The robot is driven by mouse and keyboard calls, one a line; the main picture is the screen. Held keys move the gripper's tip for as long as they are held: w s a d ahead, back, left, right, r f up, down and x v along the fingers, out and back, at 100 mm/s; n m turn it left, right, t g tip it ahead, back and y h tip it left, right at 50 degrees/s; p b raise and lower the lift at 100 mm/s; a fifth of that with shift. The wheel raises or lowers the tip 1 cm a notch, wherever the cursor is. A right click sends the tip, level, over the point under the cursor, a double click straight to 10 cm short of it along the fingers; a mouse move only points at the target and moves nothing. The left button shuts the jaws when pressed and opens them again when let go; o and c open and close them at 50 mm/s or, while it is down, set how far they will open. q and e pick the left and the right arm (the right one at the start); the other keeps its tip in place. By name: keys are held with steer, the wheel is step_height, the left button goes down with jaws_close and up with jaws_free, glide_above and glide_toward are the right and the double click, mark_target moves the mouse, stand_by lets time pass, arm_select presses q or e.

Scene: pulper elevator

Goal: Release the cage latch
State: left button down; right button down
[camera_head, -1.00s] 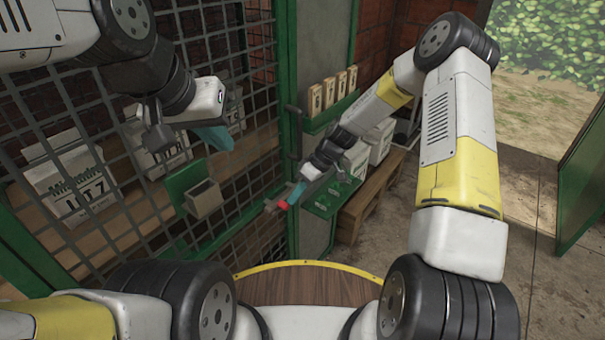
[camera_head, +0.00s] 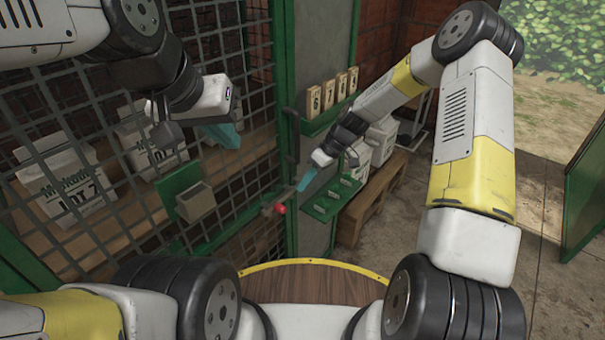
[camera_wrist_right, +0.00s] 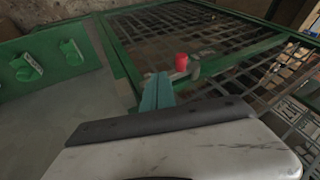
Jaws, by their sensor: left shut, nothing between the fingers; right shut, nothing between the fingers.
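The cage latch shows as a red knob (camera_head: 279,209) on a short grey bar at the green edge post of the mesh cage door (camera_head: 292,130). It also shows in the right wrist view as a red knob (camera_wrist_right: 181,62) just beyond my fingertips. My right gripper (camera_head: 307,180), with teal fingers, is shut and empty, up and to the right of the knob and apart from it. Its teal fingers (camera_wrist_right: 157,92) point toward the green frame beside the knob. My left gripper (camera_head: 226,136) is shut and empty in front of the mesh, well above and left of the latch.
Behind the mesh, white sacks (camera_head: 73,186) stand on a wooden shelf. A small box (camera_head: 196,203) on a green plate sits at the mesh. Right of the post are a rack of numbered wooden tags (camera_head: 328,93), a green peg shelf (camera_head: 331,203) and a wooden bench (camera_head: 372,193).

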steer(key=v, duration=0.7)
steer(key=shift+d, duration=0.2)
steer(key=shift+w, duration=0.15)
steer(key=s+d+r+m+t+h, duration=0.2)
steer(key=s+d+r, duration=0.25)
steer(key=r, duration=0.45)
steer(key=s+d+r+m+t+h, duration=0.25)
steer(key=s+r, duration=0.35)
steer(key=r, duration=0.3)
steer(key=s+d+r+m+t, duration=0.1)
steer(key=s+d+r+m, duration=0.1)
steer(key=s, duration=0.5)
steer(key=s+d+r+m+t, duration=0.2)
steer(key=s+d+r+m, duration=0.1)
steer(key=s, duration=0.4)
step_height(320, 180, up, 2)
steer(key=shift+s+d+r+m, duration=0.15)
steer(key=shift+s+m, duration=0.25)
steer(key=shift+m, duration=0.45)
